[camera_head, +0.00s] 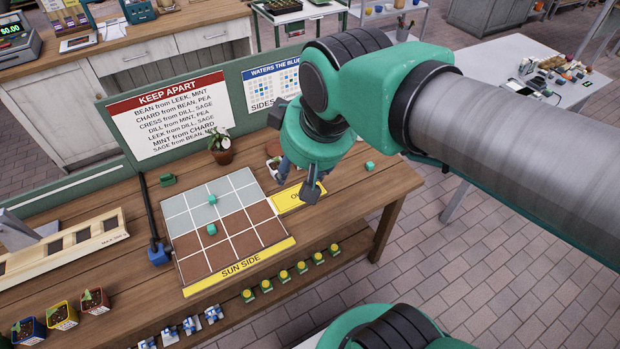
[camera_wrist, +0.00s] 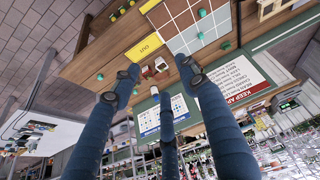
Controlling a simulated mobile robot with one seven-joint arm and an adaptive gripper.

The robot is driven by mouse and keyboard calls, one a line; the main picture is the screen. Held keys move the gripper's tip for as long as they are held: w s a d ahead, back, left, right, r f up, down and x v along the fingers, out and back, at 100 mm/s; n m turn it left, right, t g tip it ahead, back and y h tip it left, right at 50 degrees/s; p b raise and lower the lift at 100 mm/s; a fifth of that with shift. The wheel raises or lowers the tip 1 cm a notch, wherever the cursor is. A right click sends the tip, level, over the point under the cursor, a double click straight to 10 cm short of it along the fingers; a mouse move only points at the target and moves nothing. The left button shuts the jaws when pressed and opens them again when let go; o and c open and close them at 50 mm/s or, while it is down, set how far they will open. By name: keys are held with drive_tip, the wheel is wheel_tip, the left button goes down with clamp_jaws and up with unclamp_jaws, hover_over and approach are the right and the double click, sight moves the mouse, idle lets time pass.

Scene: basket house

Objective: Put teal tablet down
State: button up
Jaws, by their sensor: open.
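Small teal tablets lie in several places. In the head view one (camera_head: 212,199) is on a pale cell of the gridded board (camera_head: 196,273), and another (camera_head: 211,229) is on a brown cell. A third (camera_head: 369,166) lies on bare wood at the table's right; it also shows in the wrist view (camera_wrist: 100,77). My gripper (camera_head: 298,180) is over the table, right of the board and near the yellow plate (camera_head: 285,203) marked "OUT" in the wrist view. Its fingers (camera_wrist: 155,75) are spread, with no tablet visible between them. The palm is out of sight.
A potted plant (camera_head: 221,154) stands behind the board, before the "KEEP APART" sign (camera_head: 167,113). Small pots sit under my gripper, partly hidden. Bare wood lies right of my gripper.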

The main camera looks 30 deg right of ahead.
drive_tip(key=shift+m+t, duration=0.3)
drive_tip(key=shift+m, duration=0.6)
drive_tip(key=s, duration=0.2)
drive_tip(key=s+f, duration=0.1)
drive_tip(key=s, duration=0.1)
drive_tip(key=shift+d, duration=0.3)
drive_tip(key=shift+c, duration=0.2)
drive_tip(key=w+d+f+g, duration=0.2)
drive_tip(key=w+d+f, duration=0.1)
drive_tip(key=w+d, duration=0.7)
drive_tip(key=w+d+f+g, duration=0.1)
drive_tip(key=w+d+f, duration=0.2)
drive_tip(key=w+d, duration=0.75)
drive_tip(key=w+d+f+g, duration=0.1)
drive_tip(key=w+d+f, duration=0.2)
drive_tip(key=d+f, duration=0.9)
drive_tip(key=w+d+f+m+g, duration=0.1)
drive_tip(key=w+d+f, duration=0.3)
drive_tip(key=d+f, duration=0.7)
drive_tip(key=shift+w+d+f+m+g+p, duration=0.3)
drive_tip(key=shift+d+f+p, duration=0.05)
drive_tip(key=shift+f, duration=0.2)
